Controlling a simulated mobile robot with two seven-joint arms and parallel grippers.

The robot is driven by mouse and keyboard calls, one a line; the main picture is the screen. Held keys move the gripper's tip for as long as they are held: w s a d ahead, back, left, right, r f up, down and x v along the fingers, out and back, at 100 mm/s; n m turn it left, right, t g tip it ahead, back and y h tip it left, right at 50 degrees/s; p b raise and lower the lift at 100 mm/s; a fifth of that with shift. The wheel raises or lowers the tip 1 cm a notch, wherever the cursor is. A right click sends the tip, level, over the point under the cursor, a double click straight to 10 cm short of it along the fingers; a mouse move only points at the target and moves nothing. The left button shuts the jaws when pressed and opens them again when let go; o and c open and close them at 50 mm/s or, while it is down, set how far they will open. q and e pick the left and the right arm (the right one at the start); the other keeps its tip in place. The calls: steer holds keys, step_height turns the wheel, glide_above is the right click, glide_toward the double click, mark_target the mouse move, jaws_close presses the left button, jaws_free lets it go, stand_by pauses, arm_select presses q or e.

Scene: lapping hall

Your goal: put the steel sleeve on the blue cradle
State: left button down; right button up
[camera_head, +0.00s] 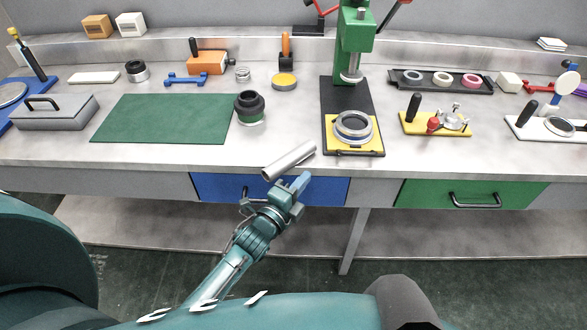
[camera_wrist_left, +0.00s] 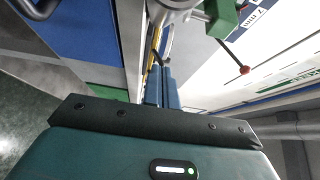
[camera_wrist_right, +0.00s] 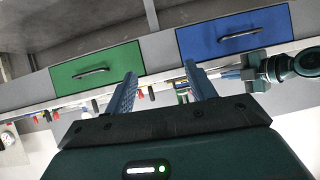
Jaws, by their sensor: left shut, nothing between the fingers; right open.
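The steel sleeve (camera_head: 289,160) is a plain grey tube, shown slanted at the bench's front edge. Its lower left end overlaps the edge in the picture; I cannot tell how it is supported. My left gripper (camera_head: 303,180) is just below it, in front of the blue drawer, with its blue fingers shut and empty. The shut fingers also show in the left wrist view (camera_wrist_left: 164,88). A low blue piece with two raised ends, apparently the blue cradle (camera_head: 187,79), is empty behind the green mat. My right gripper (camera_wrist_right: 160,88) is open and empty in the right wrist view.
The green mat (camera_head: 165,119) is bare. A dark ringed part (camera_head: 250,107) stands at its right edge. A green press (camera_head: 354,45) stands behind a yellow plate with rings (camera_head: 353,127). A yellow fixture (camera_head: 437,122) is further right. Grey bench front at left is clear.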

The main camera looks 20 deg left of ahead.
mark_target(273, 161)
arm_select(q)
steer(key=w+a, duration=0.3)
steer(key=shift+a+p, duration=0.1)
steer(key=shift+p, duration=0.25)
arm_select(e)
steer(key=shift+s+d+f, duration=0.15)
steer(key=shift+d+f, duration=0.05)
arm_select(q)
steer(key=w+a, duration=0.1)
steer(key=a, duration=0.1)
steer(key=w+a+b, duration=0.1)
steer(key=a, duration=0.1)
steer(key=w+a+b, duration=0.1)
steer(key=a, duration=0.1)
steer(key=shift+w+a+f, duration=0.1)
steer(key=shift+w, duration=0.05)
steer(key=shift+w+a, duration=0.15)
steer(key=shift+a, duration=0.1)
arm_select(e)
steer(key=shift+a+r, duration=0.1)
steer(key=shift+a, duration=0.3)
arm_select(q)
steer(key=shift+d, duration=0.1)
arm_select(e)
steer(key=shift+d, duration=0.1)
